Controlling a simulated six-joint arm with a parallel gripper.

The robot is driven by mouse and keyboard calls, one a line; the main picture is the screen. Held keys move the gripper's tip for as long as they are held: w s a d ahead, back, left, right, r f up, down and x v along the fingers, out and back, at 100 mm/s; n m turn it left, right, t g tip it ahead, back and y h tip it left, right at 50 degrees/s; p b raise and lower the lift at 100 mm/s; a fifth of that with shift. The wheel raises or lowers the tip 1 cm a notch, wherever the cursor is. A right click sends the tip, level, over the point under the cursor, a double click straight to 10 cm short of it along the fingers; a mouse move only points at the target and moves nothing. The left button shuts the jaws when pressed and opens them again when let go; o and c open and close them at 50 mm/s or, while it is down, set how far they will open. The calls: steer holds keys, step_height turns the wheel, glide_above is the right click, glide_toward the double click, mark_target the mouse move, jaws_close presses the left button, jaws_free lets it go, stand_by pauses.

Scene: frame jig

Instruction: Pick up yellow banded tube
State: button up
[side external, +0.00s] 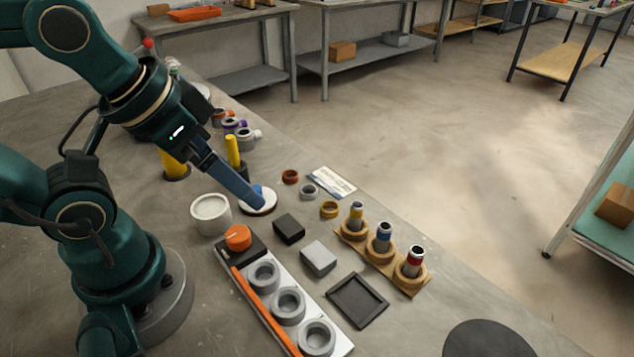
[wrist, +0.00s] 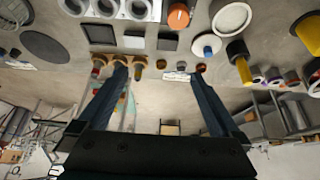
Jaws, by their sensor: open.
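The yellow banded tube (side external: 356,215) stands upright in the leftmost hole of a wooden rack (side external: 413,283), beside a blue banded tube (side external: 383,236) and a red banded tube (side external: 415,260). In the wrist view the yellow banded tube (wrist: 137,74) shows just right of the left fingertip, and that finger partly covers the blue tube's place. My gripper (side external: 256,200) hangs left of the rack in the side view, by a white disc with a blue top (side external: 258,206). In the wrist view my gripper (wrist: 157,76) has its fingers wide apart with nothing held.
Black and grey blocks (side external: 318,259), a black tray (side external: 335,297) and a fixture with grey cups (side external: 287,305) sit nearer. A yellow cylinder (side external: 232,150) stands behind my gripper.

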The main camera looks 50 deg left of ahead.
steer(key=c, duration=0.6)
steer(key=w+r, duration=0.5)
steer(key=m+g, duration=0.3)
steer(key=g, duration=0.1)
glide_above(357, 204)
steer(key=a, duration=0.1)
step_height(357, 204, down, 6)
steer(key=shift+g, duration=0.8)
steer(key=f, duration=0.5)
steer(key=d+f, duration=0.1)
steer(key=f, duration=0.1)
steer(key=shift+f, duration=2.5)
